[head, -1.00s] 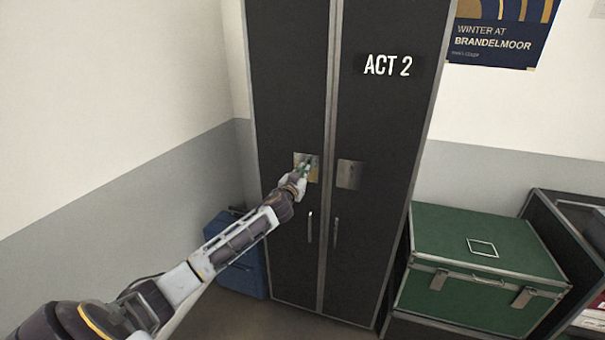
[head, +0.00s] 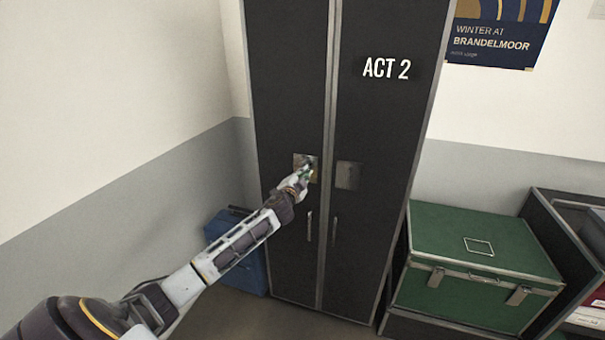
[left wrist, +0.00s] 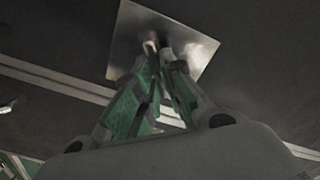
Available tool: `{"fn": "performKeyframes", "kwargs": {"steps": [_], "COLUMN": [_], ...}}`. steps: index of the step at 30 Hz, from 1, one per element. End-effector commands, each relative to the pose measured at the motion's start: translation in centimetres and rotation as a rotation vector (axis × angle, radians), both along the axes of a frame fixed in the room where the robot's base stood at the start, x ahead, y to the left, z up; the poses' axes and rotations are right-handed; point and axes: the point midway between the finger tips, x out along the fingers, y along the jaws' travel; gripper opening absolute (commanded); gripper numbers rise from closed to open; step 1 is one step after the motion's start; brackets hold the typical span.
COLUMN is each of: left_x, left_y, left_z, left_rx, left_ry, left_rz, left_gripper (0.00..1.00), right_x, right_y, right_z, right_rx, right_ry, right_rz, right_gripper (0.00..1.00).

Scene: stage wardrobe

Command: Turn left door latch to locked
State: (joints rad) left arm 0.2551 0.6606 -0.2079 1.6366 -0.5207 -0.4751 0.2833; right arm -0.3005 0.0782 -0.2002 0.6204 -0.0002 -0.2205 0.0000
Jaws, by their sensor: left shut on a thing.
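The black two-door wardrobe (head: 290,80) stands against the back wall, both doors closed. The left door latch sits on a square metal plate (head: 299,161), which also fills the upper middle of the left wrist view (left wrist: 195,52). My left gripper (head: 306,171) is at this plate, its green-padded fingers (left wrist: 160,60) shut on the latch knob (left wrist: 150,45). The fingers cover most of the knob, so I cannot tell its turn angle. The right door has a similar metal plate (head: 348,176), untouched. My right gripper is in neither view.
Vertical door handles (head: 309,227) hang below the plates. A blue case (head: 240,270) stands on the floor left of the wardrobe. A green trunk (head: 480,260) stands to the right on a dark case. A poster (head: 495,40) is on the back wall.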

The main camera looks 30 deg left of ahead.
Motion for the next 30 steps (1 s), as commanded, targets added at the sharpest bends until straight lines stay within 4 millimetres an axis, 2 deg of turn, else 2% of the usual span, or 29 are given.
{"fn": "performKeyframes", "kwargs": {"steps": [6, 18, 30], "left_x": [0.0, 0.1, 0.0], "left_y": [-0.1, -0.2, -0.2], "left_z": [0.1, -0.1, -0.4], "left_rx": [0.194, 0.525, 0.666], "left_ry": [0.045, 0.125, 0.159], "left_rz": [0.000, 0.000, -0.002], "left_gripper": [0.00, 0.00, 0.00], "right_x": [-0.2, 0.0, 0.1], "right_y": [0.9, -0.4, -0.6], "right_z": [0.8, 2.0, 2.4], "right_rx": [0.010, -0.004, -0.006], "right_ry": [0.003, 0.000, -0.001], "right_rz": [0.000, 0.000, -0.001], "right_gripper": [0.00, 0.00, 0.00]}}
